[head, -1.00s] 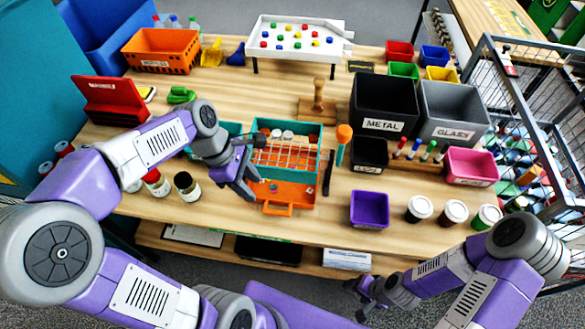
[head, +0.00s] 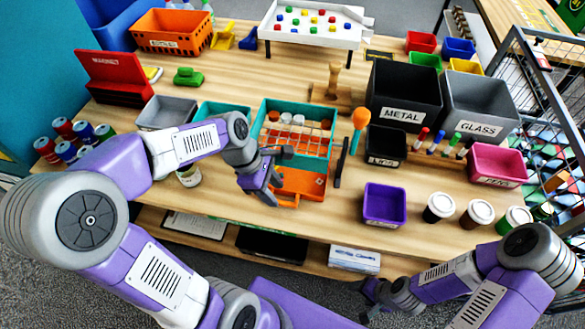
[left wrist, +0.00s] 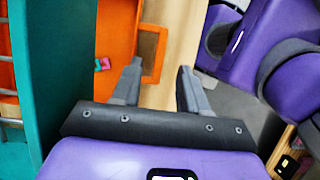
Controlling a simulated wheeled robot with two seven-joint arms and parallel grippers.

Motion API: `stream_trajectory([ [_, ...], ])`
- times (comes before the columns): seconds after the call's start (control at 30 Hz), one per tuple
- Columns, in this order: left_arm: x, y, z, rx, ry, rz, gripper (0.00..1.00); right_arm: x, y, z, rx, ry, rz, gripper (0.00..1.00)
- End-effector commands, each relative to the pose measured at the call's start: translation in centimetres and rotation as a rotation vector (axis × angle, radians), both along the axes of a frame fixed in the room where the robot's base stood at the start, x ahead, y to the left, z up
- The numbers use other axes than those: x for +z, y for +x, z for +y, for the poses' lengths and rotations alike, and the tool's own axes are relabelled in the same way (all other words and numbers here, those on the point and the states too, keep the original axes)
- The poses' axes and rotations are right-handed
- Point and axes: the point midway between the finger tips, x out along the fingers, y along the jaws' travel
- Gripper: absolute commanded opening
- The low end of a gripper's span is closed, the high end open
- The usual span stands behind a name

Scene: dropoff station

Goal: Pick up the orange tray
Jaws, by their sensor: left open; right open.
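My right gripper (head: 372,302) is open, low in front of the table.
A purple bin (head: 385,204) and several white-lidded jars (head: 439,207) stand right of the tray. A dark upright piece (head: 341,163) and an orange-topped tool (head: 359,128) are close beside the frame.

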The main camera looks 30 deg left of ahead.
Motion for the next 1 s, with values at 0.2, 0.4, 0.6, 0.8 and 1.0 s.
stream_trajectory([
  [0.2, -3.7, 0.3, -1.4, -0.003, -0.001, 0.003, 0.44, -1.8, 0.0, 0.0, 0.0, 0.0, 0.0, 0.64],
  [0.4, -4.6, 0.4, -1.8, -0.001, 0.0, 0.001, 0.44, -2.1, 0.0, 0.0, 0.0, 0.0, 0.0, 0.64],
  [0.6, -4.5, 0.4, -1.8, -0.001, 0.0, 0.001, 0.39, -2.0, 0.0, 0.0, 0.0, 0.0, 0.0, 0.64],
  [0.8, -4.5, 0.4, -1.8, 0.0, 0.0, 0.001, 0.08, -2.0, 0.0, 0.0, 0.0, 0.0, 0.0, 0.64],
  [1.0, -4.5, 0.4, -1.8, 0.0, 0.001, 0.001, 0.0, -2.0, 0.0, 0.0, 0.0, 0.0, 0.0, 0.64],
])
